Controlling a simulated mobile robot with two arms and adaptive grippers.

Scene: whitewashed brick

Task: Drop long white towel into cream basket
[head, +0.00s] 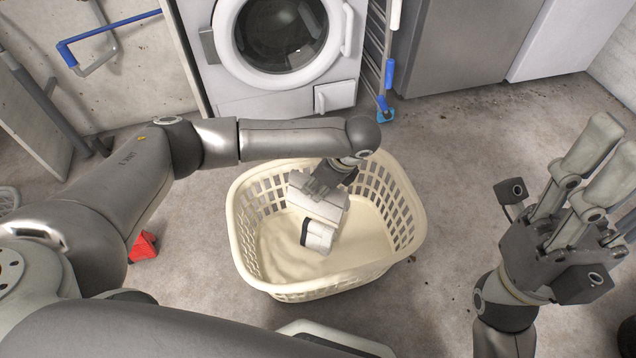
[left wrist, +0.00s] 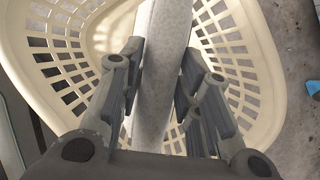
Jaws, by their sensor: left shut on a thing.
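The long white towel (head: 325,208) is in my left gripper (head: 318,232), which hangs down over the basket. In the left wrist view the towel (left wrist: 163,60) runs as a pale strip between the two fingers. The cream basket (head: 330,287) is a slotted plastic laundry basket on the floor, with a bare inside around the gripper. Its slotted wall also shows behind the fingers in the left wrist view (left wrist: 62,50). I cannot tell whether the towel touches the basket floor. My right gripper (head: 607,150) is at the right, away from the basket, empty with its fingers apart.
A white front-loading washing machine (head: 285,85) stands behind the basket. A drying rack with blue parts (head: 385,75) and grey cabinets (head: 465,45) are to its right. A red object (head: 143,247) lies on the floor at left.

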